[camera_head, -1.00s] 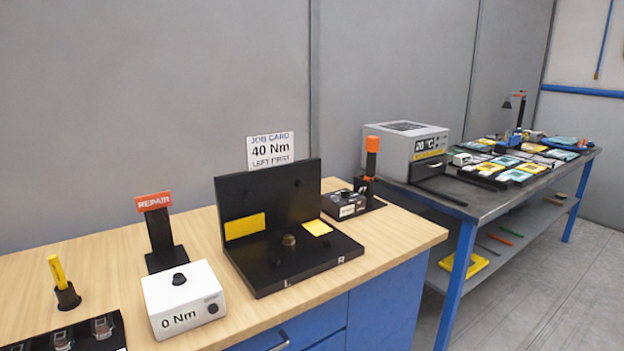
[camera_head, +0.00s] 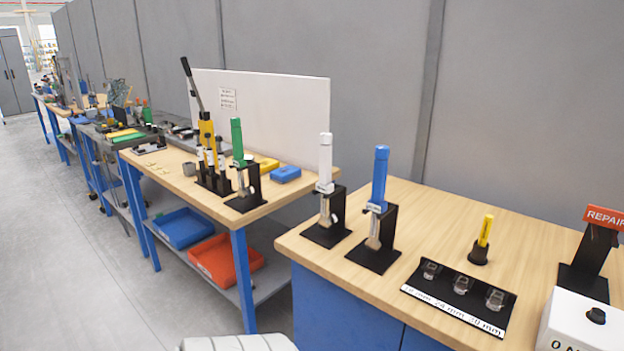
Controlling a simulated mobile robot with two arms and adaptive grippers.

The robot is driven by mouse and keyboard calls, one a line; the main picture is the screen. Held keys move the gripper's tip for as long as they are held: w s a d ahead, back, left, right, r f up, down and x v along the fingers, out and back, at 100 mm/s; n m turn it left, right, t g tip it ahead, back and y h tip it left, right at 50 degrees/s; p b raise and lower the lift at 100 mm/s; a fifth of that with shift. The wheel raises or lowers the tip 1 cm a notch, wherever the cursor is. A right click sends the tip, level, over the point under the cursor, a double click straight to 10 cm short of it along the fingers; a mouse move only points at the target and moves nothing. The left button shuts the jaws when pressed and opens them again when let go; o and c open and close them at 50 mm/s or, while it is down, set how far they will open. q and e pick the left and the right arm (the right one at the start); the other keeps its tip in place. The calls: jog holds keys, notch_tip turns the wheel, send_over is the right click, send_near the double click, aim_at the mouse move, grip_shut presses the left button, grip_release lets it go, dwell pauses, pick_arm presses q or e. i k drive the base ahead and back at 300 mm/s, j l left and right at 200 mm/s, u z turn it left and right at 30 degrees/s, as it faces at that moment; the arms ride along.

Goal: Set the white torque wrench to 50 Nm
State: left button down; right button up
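The white torque wrench (camera_head: 325,165) stands upright in a black holder (camera_head: 331,231) near the left end of the wooden bench. Its handle is on top and a small label sits below it; the set value is too small to read. A blue wrench (camera_head: 380,178) stands in a like holder just to its right. Neither of my grippers shows; a pale rounded part at the bottom edge looks like part of my arm.
A socket tray (camera_head: 459,294) and a yellow marker in a stand (camera_head: 483,238) lie right of the wrenches. A red REPAIR sign (camera_head: 604,217) stands behind the box. Another bench (camera_head: 160,169) with a green wrench (camera_head: 237,140) stands left, across a gap. The floor at left is clear.

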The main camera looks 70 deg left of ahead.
aim_at(326, 138)
jog(key=u, duration=2.15)
